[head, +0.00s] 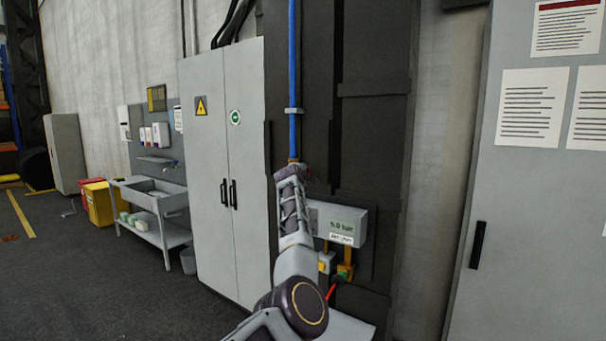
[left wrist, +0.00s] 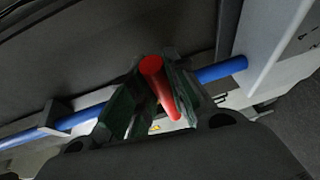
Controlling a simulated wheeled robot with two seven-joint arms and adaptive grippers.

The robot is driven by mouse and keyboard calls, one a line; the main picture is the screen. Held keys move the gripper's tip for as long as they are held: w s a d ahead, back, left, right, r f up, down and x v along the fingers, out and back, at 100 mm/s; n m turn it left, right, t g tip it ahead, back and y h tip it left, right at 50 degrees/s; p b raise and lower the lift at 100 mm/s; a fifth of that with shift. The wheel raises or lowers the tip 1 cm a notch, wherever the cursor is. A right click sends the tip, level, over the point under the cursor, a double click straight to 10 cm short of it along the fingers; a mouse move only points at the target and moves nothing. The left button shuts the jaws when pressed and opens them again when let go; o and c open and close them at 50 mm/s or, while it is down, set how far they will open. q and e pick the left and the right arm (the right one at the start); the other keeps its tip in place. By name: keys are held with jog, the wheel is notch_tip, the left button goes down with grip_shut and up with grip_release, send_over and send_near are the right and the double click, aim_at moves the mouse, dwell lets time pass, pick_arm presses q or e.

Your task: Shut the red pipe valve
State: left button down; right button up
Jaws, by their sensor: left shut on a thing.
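The red valve handle (left wrist: 158,85) shows in the left wrist view as a short red bar with a rounded end. It sits between the two fingers of my left gripper (left wrist: 152,72), which is shut on it. The blue pipe (left wrist: 222,69) runs behind the handle and the fingers. In the head view the blue pipe (head: 292,60) comes down the dark column to my left gripper (head: 290,172). There the gripper hides the valve handle.
A grey box with a bar reading (head: 343,224) is beside my left arm, with yellow fittings below it. A tall grey cabinet (head: 205,150) stands to the left. Another cabinet (head: 540,220) with posted sheets stands to the right. Floor (head: 80,270) is open at left.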

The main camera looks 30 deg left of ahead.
pick_arm(q)
jog(key=c, duration=1.4)
grip_release()
jog(key=shift+a, duration=0.1)
jog(key=shift+o, duration=0.2)
jog(key=shift+s, duration=0.2)
jog(key=v, duration=1.1)
jog(key=shift+s, duration=0.3)
jog(key=shift+f, duration=0.15)
